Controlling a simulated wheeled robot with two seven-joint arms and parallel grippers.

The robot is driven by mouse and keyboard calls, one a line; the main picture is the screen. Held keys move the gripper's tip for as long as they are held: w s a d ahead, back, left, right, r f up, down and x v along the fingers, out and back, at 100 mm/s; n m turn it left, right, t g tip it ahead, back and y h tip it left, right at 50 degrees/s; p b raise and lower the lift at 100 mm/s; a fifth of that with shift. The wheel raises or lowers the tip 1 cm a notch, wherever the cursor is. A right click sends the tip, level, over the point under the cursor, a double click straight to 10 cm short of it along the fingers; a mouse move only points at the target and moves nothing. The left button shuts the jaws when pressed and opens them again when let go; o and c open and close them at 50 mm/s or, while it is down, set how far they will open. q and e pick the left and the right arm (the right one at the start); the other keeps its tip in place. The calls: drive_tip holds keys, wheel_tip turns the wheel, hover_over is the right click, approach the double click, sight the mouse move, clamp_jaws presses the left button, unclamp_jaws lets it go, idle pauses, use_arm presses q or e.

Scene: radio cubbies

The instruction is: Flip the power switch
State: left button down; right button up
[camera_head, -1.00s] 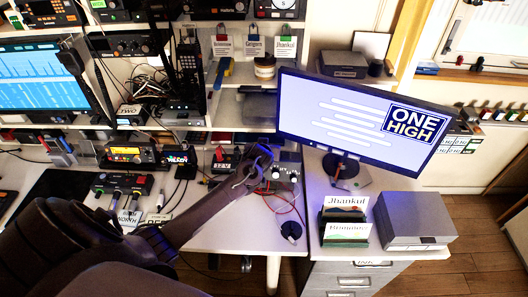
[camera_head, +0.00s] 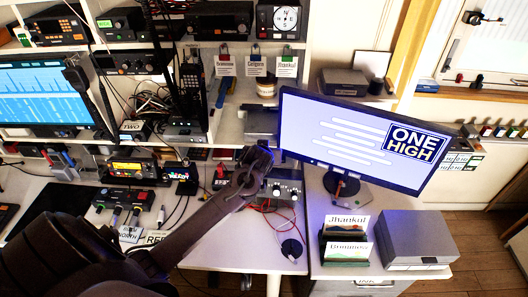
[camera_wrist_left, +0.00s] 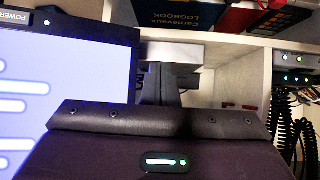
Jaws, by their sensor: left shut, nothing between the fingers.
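My left gripper (camera_head: 256,160) is shut and empty. In the head view its dark arm reaches in from the lower left, and its tip is by the left edge of the monitor (camera_head: 362,140), above the desk. The tip overlaps part of a grey box with knobs (camera_head: 287,188) and red wires; I cannot tell how far apart they are. In the left wrist view the dark fingers (camera_wrist_left: 161,84) point towards the shelf, beside the monitor (camera_wrist_left: 70,85). A POWER label (camera_wrist_left: 14,17) shows at its top left corner, near a small light. I cannot make out the switch itself. My right gripper is not in view.
Shelves with radios (camera_head: 133,63) and hanging tags (camera_head: 256,66) stand behind the desk. A grey box (camera_head: 415,238) and card holders (camera_head: 347,240) sit on the right cabinet. Loose cables lie near the gripper. The floor at the right is clear.

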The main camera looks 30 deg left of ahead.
use_arm(q)
drive_tip(key=shift+s+d+r, duration=0.25)
drive_tip(key=shift+s+r, duration=0.15)
drive_tip(key=shift+r, duration=0.2)
drive_tip(key=shift+s+d+r, duration=0.25)
drive_tip(key=shift+s+r, duration=0.15)
drive_tip(key=shift+r, duration=0.2)
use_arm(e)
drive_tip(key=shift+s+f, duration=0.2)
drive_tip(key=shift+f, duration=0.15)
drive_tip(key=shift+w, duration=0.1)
